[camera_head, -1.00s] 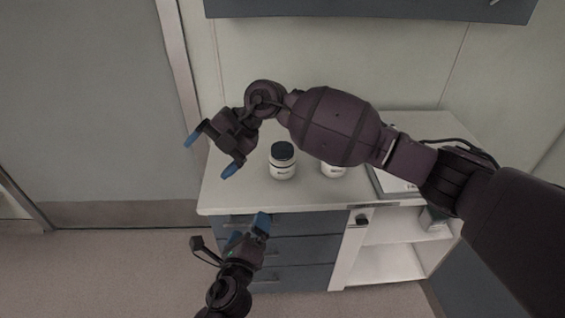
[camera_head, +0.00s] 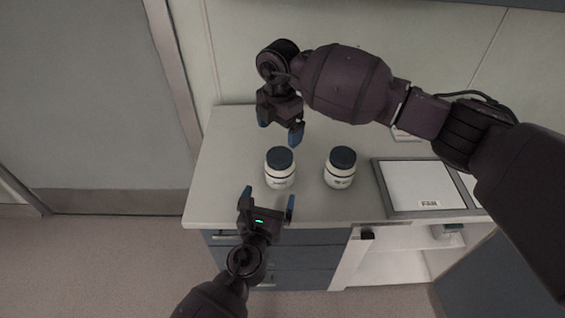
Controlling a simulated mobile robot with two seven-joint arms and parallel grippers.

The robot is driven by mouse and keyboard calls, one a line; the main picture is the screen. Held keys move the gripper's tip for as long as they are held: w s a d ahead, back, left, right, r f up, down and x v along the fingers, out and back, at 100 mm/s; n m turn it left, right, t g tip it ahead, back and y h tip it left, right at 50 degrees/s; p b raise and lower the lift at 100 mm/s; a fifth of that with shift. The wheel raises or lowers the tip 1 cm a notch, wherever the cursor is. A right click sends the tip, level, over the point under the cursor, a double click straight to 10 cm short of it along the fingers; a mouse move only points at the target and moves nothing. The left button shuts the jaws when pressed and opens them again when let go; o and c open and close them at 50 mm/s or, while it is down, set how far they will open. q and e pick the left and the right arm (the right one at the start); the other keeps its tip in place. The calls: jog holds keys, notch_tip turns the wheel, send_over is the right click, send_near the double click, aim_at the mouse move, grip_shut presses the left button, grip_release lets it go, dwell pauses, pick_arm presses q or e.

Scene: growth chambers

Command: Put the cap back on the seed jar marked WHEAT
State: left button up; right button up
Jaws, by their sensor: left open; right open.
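Two white jars with dark lids stand upright side by side on the pale counter: the left jar (camera_head: 281,178) and the right jar (camera_head: 340,178). Their labels are too small to read, so I cannot tell which is marked WHEAT. A dark cap (camera_head: 280,157) sits on top of the left jar and another dark cap (camera_head: 342,157) on the right one. No loose cap shows. My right gripper (camera_head: 281,133) is open and empty, behind and above the left jar. My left gripper (camera_head: 268,200) is open and empty, just in front of the left jar, at the counter's front edge.
The counter (camera_head: 225,165) is clear at the left. Drawers and an open shelf are below. My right arm crosses over the back right.

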aim_at(276, 175)
pick_arm(q)
jog(key=shift+s, duration=0.2)
pick_arm(e)
jog(key=shift+s+r, duration=0.1)
jog(key=shift+s, duration=0.1)
pick_arm(q)
jog(key=x, duration=1.1)
jog(key=shift+a+r, duration=0.1)
jog(key=shift+c, duration=0.3)
